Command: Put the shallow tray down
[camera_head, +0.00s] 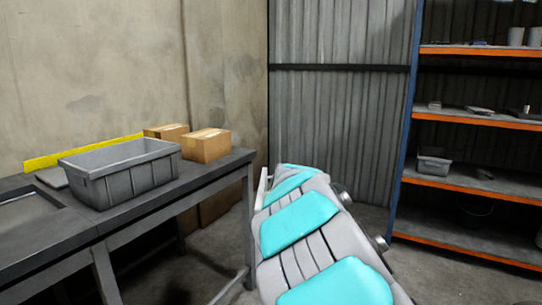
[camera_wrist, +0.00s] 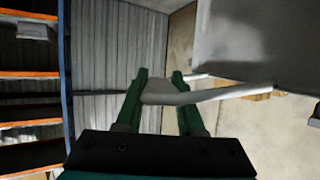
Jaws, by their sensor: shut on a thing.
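My gripper (camera_wrist: 160,76), with two green fingers, is shut on a pale grey piece that I take to be the shallow tray (camera_wrist: 158,91). A thin pale bar (camera_wrist: 225,94) runs from it to the right in the wrist view. Its full outline does not show. In the head view the gripper is hidden behind my arm. A narrow pale strip (camera_head: 262,188) shows beside the arm's far end, right of the table, and may be part of the tray. The dark table (camera_head: 190,196) stands at the left.
A grey bin (camera_head: 125,180) and two cardboard boxes (camera_head: 206,146) stand on the table, with a yellow strip (camera_head: 75,154) behind. The table's front right part is bare. Orange-edged shelves (camera_head: 475,119) stand at the right. A large grey surface (camera_wrist: 255,40) fills the wrist view's upper right.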

